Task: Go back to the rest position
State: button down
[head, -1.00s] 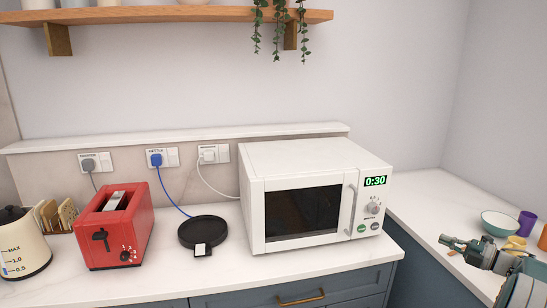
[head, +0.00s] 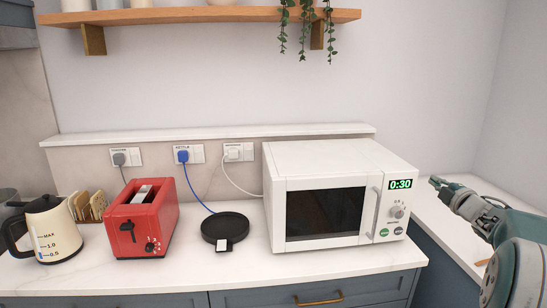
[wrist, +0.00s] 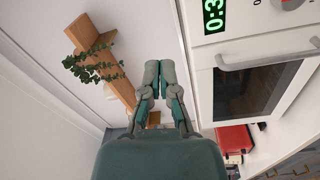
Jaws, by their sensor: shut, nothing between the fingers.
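My gripper (head: 436,183) is at the right of the head view, just right of the white microwave (head: 330,155) and apart from it as far as I can tell. Its fingers point left, toward the back wall and microwave side. In the wrist view my gripper (wrist: 152,68) has its fingertips together with nothing between them. The microwave (wrist: 255,50) fills the upper right there, its door shut and its display showing 0:30.
A red toaster (head: 142,222), a black kettle base (head: 224,230) and a cream kettle (head: 48,232) stand left on the white counter. A wooden shelf (head: 190,15) with a trailing plant (head: 306,30) hangs above. The right counter (head: 440,232) is partly behind my arm.

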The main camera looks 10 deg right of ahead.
jog(key=s+a+r+m+g+h, duration=0.25)
jog(key=s+a+m, duration=0.2)
jog(key=a, duration=0.45)
jog(key=s+a+r+m+g+h, duration=0.1)
jog(key=s+a+m+g+h, duration=0.15)
jog(key=a+m, duration=0.45)
jog(key=s+a+f+m+g+y, duration=0.1)
jog(key=s+a+f+g, duration=0.1)
jog(key=s+a+f, duration=0.3)
jog(key=s+a+f+m+g+y, duration=0.1)
jog(key=s+a+f+g+y, duration=0.1)
jog(key=s+a+f, duration=0.3)
jog(key=s+a+f+m+g+y, duration=0.2)
jog(key=s+a, duration=0.9)
jog(key=s, duration=0.6)
notch_tip(320, 180, down, 3)
jog(key=shift+a+r+g, duration=0.1)
jog(key=shift+a+g, duration=0.25)
jog(key=shift+g, duration=0.55)
